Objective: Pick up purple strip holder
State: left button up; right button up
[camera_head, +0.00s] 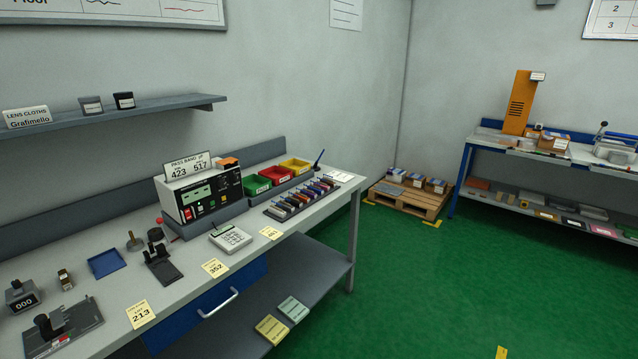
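A dark rack (304,198) with several small upright coloured pieces in a row stands on the grey workbench (190,265), right of the middle of its length. The pieces are too small for me to tell which of them, if any, is the purple strip holder. No clearly purple holder shows elsewhere on the bench. Neither of my grippers is in view.
Behind the rack are green (257,184), red (276,174) and yellow (295,165) bins. A meter box (203,195) and a keypad device (230,237) stand left of it. The green floor (430,290) is clear; a pallet (410,199) stands in the corner.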

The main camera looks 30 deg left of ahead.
aim_at(311, 194)
jog(key=i+j+u, duration=0.2)
jog(key=i+u, duration=0.2)
jog(key=i+j+u, duration=0.1)
jog(key=i+u, duration=0.75)
jog(key=i+l+u, duration=0.2)
jog(key=u, duration=0.25)
jog(key=i, duration=0.1)
